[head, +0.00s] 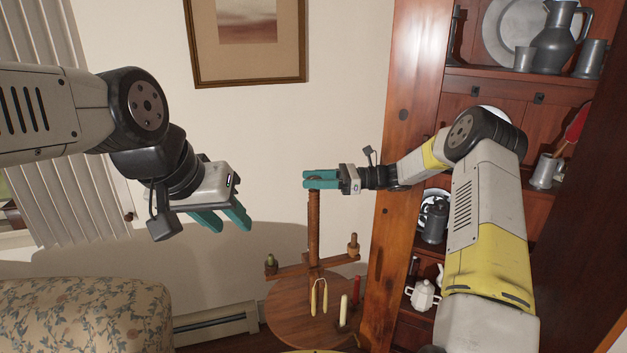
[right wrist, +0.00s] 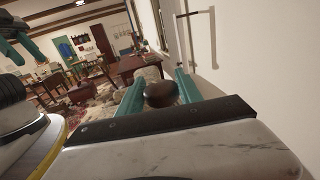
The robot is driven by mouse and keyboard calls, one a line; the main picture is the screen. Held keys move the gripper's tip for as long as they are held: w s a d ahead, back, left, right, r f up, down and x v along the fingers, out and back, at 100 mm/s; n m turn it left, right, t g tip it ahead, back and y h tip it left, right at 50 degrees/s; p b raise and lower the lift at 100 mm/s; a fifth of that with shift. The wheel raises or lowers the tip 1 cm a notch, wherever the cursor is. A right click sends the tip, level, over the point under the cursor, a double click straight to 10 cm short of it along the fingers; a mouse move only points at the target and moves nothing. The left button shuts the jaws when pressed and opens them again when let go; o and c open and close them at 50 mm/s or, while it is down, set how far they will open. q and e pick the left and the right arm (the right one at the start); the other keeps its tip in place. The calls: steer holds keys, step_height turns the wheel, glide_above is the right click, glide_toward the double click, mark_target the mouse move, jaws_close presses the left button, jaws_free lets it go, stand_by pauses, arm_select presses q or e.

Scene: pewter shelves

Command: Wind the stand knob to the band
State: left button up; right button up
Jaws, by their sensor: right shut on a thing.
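The wooden stand has an upright threaded post (head: 314,225) above a round top (head: 290,312). A crossbar (head: 300,268) runs across the post low down. My right gripper (head: 320,179) is shut on the knob at the top of the post. In the right wrist view the dark brown rounded knob (right wrist: 162,94) sits between the two teal fingers. I cannot clearly make out a band on the post. My left gripper (head: 222,220) is open and empty, in the air left of the post.
Wooden shelves (head: 470,76) with pewter jugs and plates stand on the right, close to my right arm. Several candles, including a red one (head: 357,290), are at the round top. A floral seat (head: 85,315) is at the lower left. A framed picture (head: 247,40) hangs behind.

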steer(key=shift+r, duration=0.15)
steer(key=o, duration=1.4)
steer(key=shift+c, duration=0.2)
steer(key=shift+d, duration=0.1)
steer(key=d, duration=0.7)
steer(key=shift+w+d, duration=0.2)
steer(key=shift+d, duration=0.15)
